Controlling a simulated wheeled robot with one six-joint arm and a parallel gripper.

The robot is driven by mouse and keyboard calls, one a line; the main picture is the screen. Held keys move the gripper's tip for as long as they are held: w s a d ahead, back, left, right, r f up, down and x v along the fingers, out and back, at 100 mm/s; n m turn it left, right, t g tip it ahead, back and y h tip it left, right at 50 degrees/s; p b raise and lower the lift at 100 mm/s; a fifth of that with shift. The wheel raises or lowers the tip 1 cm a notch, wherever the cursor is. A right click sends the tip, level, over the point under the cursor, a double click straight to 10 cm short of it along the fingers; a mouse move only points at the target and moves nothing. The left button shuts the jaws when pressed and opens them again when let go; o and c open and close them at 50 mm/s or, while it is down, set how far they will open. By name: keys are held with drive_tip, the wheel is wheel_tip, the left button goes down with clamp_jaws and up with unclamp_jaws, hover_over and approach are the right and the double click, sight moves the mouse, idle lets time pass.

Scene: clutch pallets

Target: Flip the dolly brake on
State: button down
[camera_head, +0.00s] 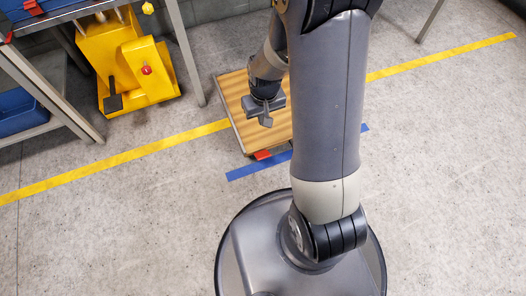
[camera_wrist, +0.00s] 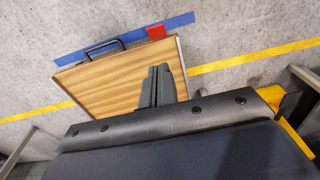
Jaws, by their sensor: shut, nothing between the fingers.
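The dolly (camera_head: 234,95) is a low flat platform with a wood-striped top and a metal edge, on the floor; it also shows in the wrist view (camera_wrist: 100,85). A red tab, seemingly the brake pedal (camera_head: 262,155), sticks out at its near edge, by the blue tape. In the wrist view the red tab (camera_wrist: 156,32) is at the dolly's top right corner, beside a black handle (camera_wrist: 103,46). My gripper (camera_head: 266,122) is above the dolly top, short of the red tab, with its fingers together and empty; the fingertips (camera_wrist: 159,68) point toward the tab side.
A blue tape strip (camera_head: 245,171) and a long yellow line (camera_head: 120,159) mark the floor. A yellow machine or stand (camera_head: 150,75) with a red knob is at the upper left, beside a bench with a blue bin (camera_head: 18,112). The floor at right is clear.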

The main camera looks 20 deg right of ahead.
drive_tip(key=b, duration=0.3)
hover_over(263, 155)
drive_tip(key=w, duration=0.2)
wheel_tip(263, 155, down, 17)
drive_tip(key=shift+f, duration=0.2)
drive_tip(key=f+b, duration=0.1)
drive_tip(key=f, duration=0.2)
drive_tip(key=f+b, duration=0.1)
drive_tip(key=f, duration=0.3)
drive_tip(key=f+b, duration=0.1)
drive_tip(key=f, duration=0.2)
drive_tip(key=shift+w+a+f, duration=0.1)
drive_tip(key=shift+w+f, duration=0.1)
drive_tip(key=shift+w, duration=0.1)
drive_tip(key=shift+s+f+b, duration=0.65)
drive_tip(key=shift+s+f, duration=0.15)
drive_tip(key=shift+f, duration=0.05)
drive_tip(key=shift+s+f, duration=0.45)
drive_tip(key=shift+s, duration=0.05)
drive_tip(key=shift+d, duration=0.2)
